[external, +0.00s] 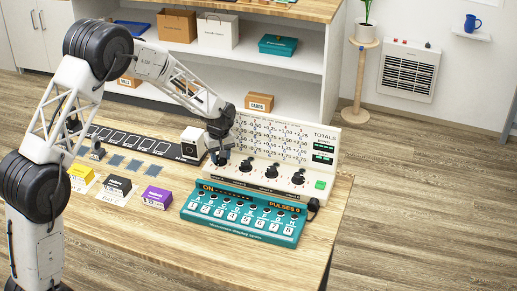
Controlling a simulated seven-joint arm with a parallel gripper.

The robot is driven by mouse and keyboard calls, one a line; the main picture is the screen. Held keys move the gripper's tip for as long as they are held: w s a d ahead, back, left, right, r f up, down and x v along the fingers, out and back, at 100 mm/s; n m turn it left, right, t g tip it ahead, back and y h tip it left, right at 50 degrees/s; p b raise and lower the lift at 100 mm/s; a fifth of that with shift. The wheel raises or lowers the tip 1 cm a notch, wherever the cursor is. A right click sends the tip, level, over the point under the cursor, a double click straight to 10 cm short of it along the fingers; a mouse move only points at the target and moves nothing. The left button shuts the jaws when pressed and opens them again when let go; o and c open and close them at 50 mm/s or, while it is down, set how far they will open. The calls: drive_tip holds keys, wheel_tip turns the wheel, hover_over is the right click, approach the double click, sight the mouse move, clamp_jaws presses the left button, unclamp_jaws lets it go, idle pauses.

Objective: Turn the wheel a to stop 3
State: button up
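A white console (308,193) with a row of black wheels stands on the wooden table. Its upright back panel carries rows of numbers and the word TOTALS. My gripper (221,157) points down at the left end of the row, over the leftmost wheel, which it mostly hides. Whether the fingers touch or grasp that wheel is too small to tell. Three other wheels show clear of the gripper: one left of middle (245,166), one right of middle (271,172) and one at the right (298,179). The wheel letters and stop marks cannot be read.
A teal panel (247,233) marked ON and PULSES 0 lies in front of the console. A green button (320,185) is at the console's right end.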

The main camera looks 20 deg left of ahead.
drive_tip(key=o, duration=0.3)
drive_tip(key=shift+r, duration=3.9)
